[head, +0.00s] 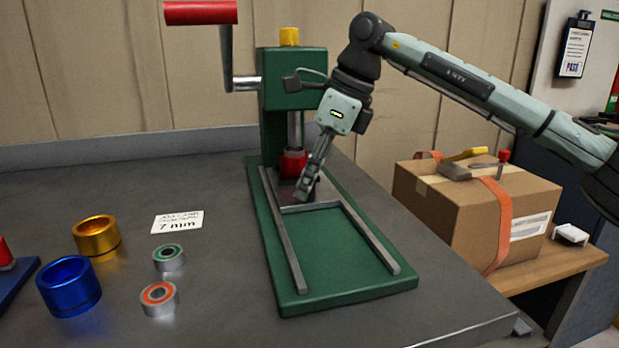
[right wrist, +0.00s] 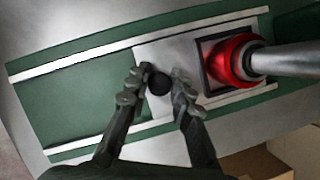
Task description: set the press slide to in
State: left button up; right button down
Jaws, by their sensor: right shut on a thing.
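The green press (head: 290,100) stands at the back of the grey bench, its base running toward me between two rails. The press slide (right wrist: 185,140) is a pale plate on those rails, with a dark square frame and a round black knob (right wrist: 159,83). The slide is at the column end of the base, its frame under the red ram tip (right wrist: 236,60); the front of the base is bare. My left gripper is not in view.
A red-handled crank (head: 200,13) sticks out left of the press. Gold (head: 97,236) and blue (head: 69,285) rings, two bearings (head: 168,257) and a "7 mm" card (head: 178,222) lie to the left. A cardboard box (head: 470,205) stands on a lower surface at right.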

jog(key=shift+w+r, duration=0.1)
jog(key=shift+w, duration=0.1)
jog(key=c, duration=1.3)
grip_release()
jog(key=shift+w+a, duration=0.1)
jog(key=v, duration=1.2)
